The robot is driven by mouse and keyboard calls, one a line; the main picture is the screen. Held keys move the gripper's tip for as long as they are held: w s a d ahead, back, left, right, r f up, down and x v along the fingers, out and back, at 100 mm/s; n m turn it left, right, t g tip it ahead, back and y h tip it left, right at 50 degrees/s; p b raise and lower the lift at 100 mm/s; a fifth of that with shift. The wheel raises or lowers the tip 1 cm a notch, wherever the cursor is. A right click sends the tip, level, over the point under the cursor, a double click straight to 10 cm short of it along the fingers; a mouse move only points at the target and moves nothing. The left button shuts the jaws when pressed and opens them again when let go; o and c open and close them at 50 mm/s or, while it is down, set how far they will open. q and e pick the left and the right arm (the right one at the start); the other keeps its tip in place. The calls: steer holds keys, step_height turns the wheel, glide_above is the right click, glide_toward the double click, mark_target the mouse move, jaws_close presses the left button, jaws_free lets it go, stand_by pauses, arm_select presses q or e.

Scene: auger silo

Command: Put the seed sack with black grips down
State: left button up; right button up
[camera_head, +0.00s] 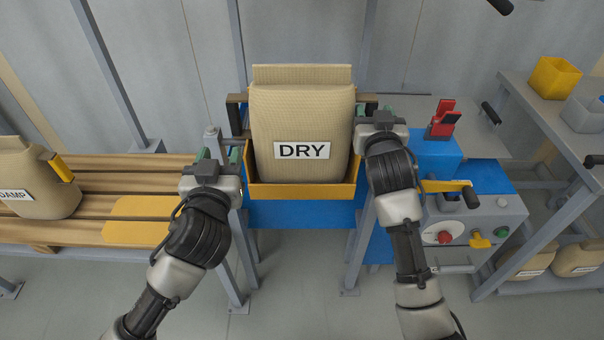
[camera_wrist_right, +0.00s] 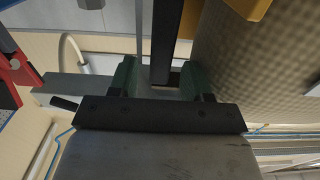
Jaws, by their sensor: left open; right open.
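The seed sack (camera_head: 301,118) is tan with a "DRY" label and stands upright in a shallow orange tray (camera_head: 302,191) on a blue stand. Its black grips show at both sides, the left one (camera_head: 237,101) and the right one partly hidden by my right gripper. My left gripper (camera_head: 221,154) is open and empty, at the sack's lower left and below the left grip. My right gripper (camera_head: 377,114) is open at the sack's right side. In the right wrist view a dark grip (camera_wrist_right: 166,45) appears between its green finger pads, with the sack (camera_wrist_right: 255,65) at right.
A wooden pallet (camera_head: 90,215) at left holds a "DAMP" sack (camera_head: 38,182) with a yellow grip and a yellow pad (camera_head: 137,232). At right are a control box (camera_head: 462,226) with buttons, a red clamp-like part (camera_head: 441,119), and a grey bench (camera_head: 545,112) with bins above more sacks.

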steer(key=s, duration=1.1)
steer(key=shift+s, duration=0.35)
steer(key=shift+r, duration=0.1)
step_height(320, 180, up, 7)
steer(key=p, duration=0.7)
steer(key=shift+r, duration=0.15)
steer(key=shift+p, duration=0.35)
step_height(320, 180, up, 8)
steer(key=p, duration=0.8)
stand_by(0.6)
stand_by(0.3)
